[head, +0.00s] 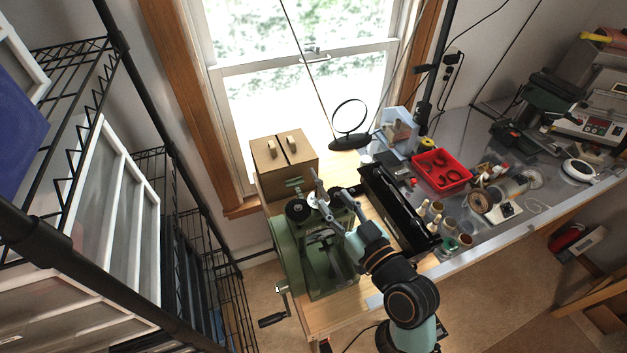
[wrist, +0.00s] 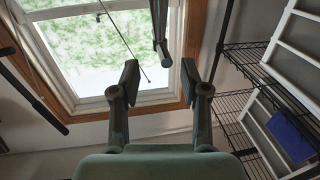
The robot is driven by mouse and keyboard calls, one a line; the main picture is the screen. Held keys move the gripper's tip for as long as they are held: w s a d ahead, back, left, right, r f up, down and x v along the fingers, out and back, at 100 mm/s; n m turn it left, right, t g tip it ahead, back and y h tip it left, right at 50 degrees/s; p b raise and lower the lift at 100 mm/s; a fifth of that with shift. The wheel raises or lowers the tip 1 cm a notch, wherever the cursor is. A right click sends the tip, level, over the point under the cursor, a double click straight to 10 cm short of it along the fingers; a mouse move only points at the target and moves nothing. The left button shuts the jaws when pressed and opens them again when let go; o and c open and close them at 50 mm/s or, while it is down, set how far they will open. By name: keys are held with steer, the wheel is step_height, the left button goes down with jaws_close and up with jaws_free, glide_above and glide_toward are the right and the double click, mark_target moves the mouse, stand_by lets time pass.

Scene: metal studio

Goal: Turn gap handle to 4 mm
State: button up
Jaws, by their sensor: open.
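The green bench machine (head: 288,254) stands at the front left of the wooden bench, with dark round knobs (head: 297,210) on top. A pale metal bar, which looks like the gap handle (head: 318,182), rises above the knobs; its scale cannot be read. My gripper (head: 329,212) is over the top of the machine, close to this bar. In the wrist view my gripper (wrist: 159,82) is open, its two dark pads well apart. A grey rod (wrist: 160,30) comes down from above, ending between and beyond the pads. I cannot tell whether anything touches.
A crank (head: 272,320) sticks out at the machine's lower left. Wire shelving (head: 150,170) fills the left side.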

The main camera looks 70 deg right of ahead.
mark_target(321, 186)
steer(key=p+x, duration=0.1)
steer(key=x, duration=0.6)
steer(key=shift+w+d+p, duration=0.15)
steer(key=shift+w+p, duration=0.05)
steer(key=shift+p, duration=0.15)
jaws_close()
